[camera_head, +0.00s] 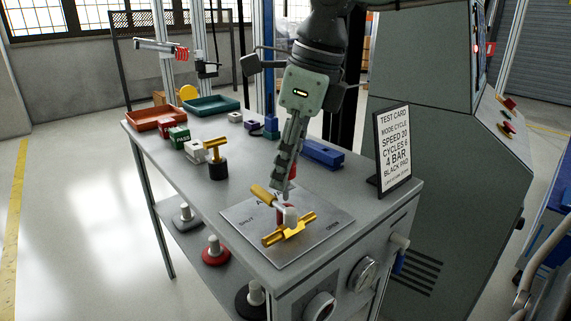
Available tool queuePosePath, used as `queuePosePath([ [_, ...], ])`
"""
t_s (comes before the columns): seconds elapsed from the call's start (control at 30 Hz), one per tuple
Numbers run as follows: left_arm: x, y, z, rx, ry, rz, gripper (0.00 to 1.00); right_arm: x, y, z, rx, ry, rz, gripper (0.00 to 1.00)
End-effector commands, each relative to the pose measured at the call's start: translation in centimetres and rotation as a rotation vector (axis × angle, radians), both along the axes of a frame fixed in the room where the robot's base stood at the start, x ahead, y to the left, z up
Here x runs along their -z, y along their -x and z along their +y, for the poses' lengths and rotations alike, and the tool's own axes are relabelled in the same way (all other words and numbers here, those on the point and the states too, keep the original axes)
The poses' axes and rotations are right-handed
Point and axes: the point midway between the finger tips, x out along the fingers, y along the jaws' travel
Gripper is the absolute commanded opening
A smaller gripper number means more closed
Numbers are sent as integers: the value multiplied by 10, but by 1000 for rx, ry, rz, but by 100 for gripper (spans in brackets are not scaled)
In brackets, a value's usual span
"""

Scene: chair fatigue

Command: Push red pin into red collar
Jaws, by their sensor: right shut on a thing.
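My right gripper (284,183) comes down from the top over the AIR plate (320,233) at the table's front. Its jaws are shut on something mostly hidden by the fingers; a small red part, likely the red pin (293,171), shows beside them. A red piece, likely the red collar (284,212), shows just below the fingertips, beside a white post (291,216) and a yellow handle (262,194). I cannot tell whether pin and collar touch. My left gripper is not in view.
A yellow valve bar (289,231) lies on the plate. A test card (393,150) stands at the right. A blue block (323,153) lies behind the gripper. A yellow-topped black part (217,168), a red tray (155,117) and a green tray (212,105) are at left and back.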

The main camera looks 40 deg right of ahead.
Motion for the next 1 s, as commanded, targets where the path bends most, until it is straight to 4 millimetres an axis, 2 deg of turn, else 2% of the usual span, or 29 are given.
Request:
queuePosePath([
  [0.3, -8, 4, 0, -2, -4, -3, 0, 4, 0, 0, 0, 0, 0, 0],
  [1.0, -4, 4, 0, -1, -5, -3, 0, 4, 0, 0, 0, -1, -1, 0],
])
